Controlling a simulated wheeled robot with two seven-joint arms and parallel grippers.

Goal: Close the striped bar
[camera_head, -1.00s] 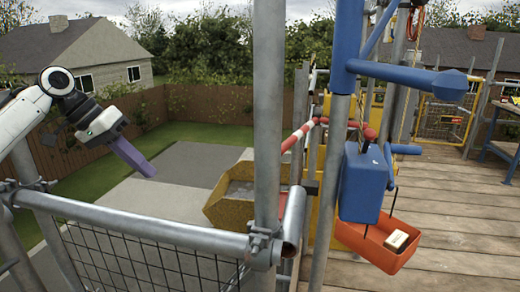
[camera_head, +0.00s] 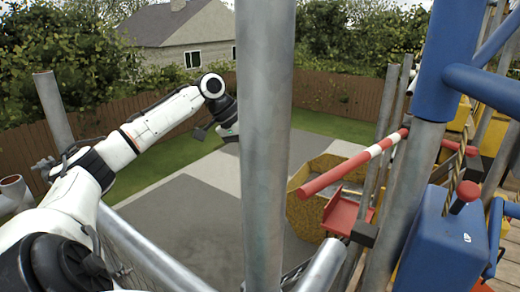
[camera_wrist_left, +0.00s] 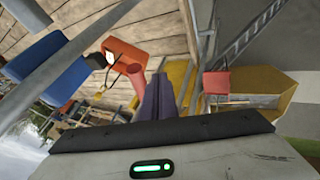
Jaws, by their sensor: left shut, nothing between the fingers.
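The red and white striped bar (camera_head: 352,164) slants in the head view from the scaffold posts at right towards the pole in the middle. Its near red end hangs free above a red tray. In the left wrist view a red rod end (camera_wrist_left: 136,77), apparently the same bar, lies just left of my fingers. My left gripper (camera_wrist_left: 158,80) shows there with its purple fingers shut and empty, apart from the rod as far as I can tell. In the head view my left arm reaches out and its fingers are hidden behind the pole. My right gripper is out of view.
A thick grey pole (camera_head: 265,140) stands close in front. The red tray (camera_head: 345,214) sits by a yellow skip (camera_head: 305,207). A blue box (camera_head: 440,240) and blue tubes crowd the right. An orange bin (camera_wrist_left: 124,54) shows in the wrist view.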

